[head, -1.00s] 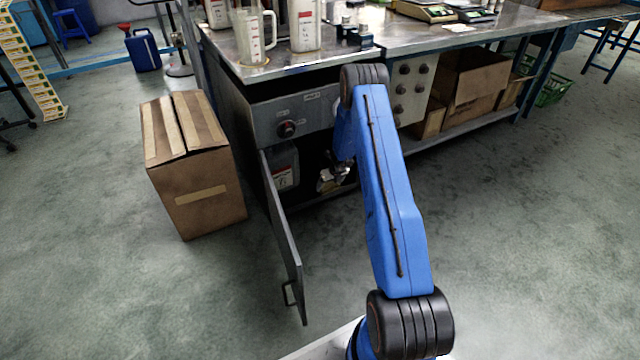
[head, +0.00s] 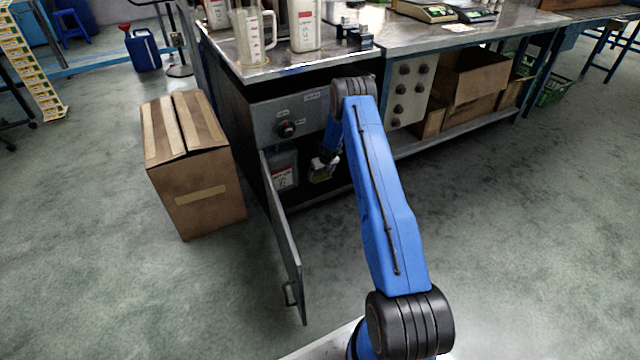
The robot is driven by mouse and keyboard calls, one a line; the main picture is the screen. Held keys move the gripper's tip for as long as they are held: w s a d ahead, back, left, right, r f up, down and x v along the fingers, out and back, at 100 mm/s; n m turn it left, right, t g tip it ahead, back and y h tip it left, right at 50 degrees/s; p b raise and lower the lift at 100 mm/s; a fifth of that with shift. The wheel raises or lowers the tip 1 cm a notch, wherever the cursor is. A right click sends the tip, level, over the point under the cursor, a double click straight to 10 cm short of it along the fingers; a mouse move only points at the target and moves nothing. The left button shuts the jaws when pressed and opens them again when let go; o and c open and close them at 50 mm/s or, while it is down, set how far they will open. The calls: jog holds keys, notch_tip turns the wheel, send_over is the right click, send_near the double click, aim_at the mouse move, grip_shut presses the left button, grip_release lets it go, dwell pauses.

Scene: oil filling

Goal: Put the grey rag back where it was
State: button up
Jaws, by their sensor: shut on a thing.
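My gripper (head: 324,163) is small in the view, at the open front of the dark cabinet (head: 258,92) under the metal bench. It is shut on a small, pale, crumpled grey rag (head: 321,175), which hangs below the fingers. Part of the gripper is hidden by my own wrist and blue arm. A pale canister (head: 283,172) with a red and white label stands inside the cabinet, left of the rag. I cannot tell whether the rag touches the cabinet floor.
The cabinet door (head: 284,245) stands open toward me, left of my arm. A cardboard box (head: 200,180) is on the floor further left. A measuring jug (head: 250,38) and a white container (head: 305,25) stand on the bench top. The floor to the right is clear.

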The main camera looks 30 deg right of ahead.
aim_at(321, 177)
jog(key=shift+f, duration=1.9)
jog(key=shift+s+x, duration=0.1)
jog(key=shift+x, duration=0.6)
jog(key=shift+s+x, duration=0.15)
jog(key=shift+x, duration=0.55)
jog(key=shift+f, duration=0.3)
jog(key=o, duration=0.8)
jog(key=shift+o, duration=0.2)
jog(key=v, duration=1.7)
jog(key=shift+s, duration=0.25)
jog(key=shift+a+r, duration=0.1)
